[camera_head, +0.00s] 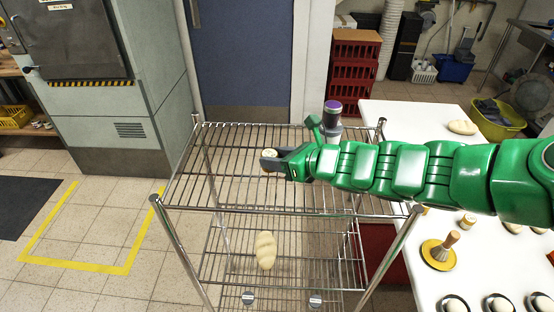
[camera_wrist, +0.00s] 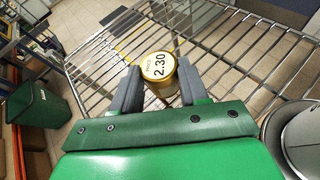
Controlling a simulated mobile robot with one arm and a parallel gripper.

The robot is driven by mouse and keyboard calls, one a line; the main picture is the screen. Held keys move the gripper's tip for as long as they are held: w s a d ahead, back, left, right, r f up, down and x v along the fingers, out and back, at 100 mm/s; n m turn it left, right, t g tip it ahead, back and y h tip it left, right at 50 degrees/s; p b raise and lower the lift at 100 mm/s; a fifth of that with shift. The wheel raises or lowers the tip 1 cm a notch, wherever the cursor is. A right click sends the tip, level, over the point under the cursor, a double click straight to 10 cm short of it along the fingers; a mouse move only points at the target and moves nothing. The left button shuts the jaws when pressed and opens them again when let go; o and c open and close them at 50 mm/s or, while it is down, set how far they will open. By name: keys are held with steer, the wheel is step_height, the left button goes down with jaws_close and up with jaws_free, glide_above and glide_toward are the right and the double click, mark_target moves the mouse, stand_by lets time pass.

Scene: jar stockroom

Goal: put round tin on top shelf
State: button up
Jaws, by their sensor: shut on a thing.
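The round tin is a small gold-rimmed can with a white lid label reading "PRICE 2.30"; it shows in the wrist view (camera_wrist: 158,67). In the head view the tin (camera_head: 271,152) is small and pale at the end of my green arm. My gripper (camera_head: 268,160) is shut on it; in the wrist view the dark fingers (camera_wrist: 156,90) are on either side of it. The tin is over the top shelf (camera_head: 225,185) of the wire rack. I cannot tell whether its underside touches the wires.
A purple-topped jar (camera_head: 332,108) stands at the back right of the top shelf. A loaf (camera_head: 265,250) lies on a lower shelf. A white table (camera_head: 415,125) with several items stands to the right. The left part of the top shelf is clear.

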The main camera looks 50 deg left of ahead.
steer(key=shift+f, duration=0.4)
steer(key=o, duration=1.1)
steer(key=shift+f, duration=0.1)
steer(key=shift+c, duration=0.2)
steer(key=shift+v, duration=6.1)
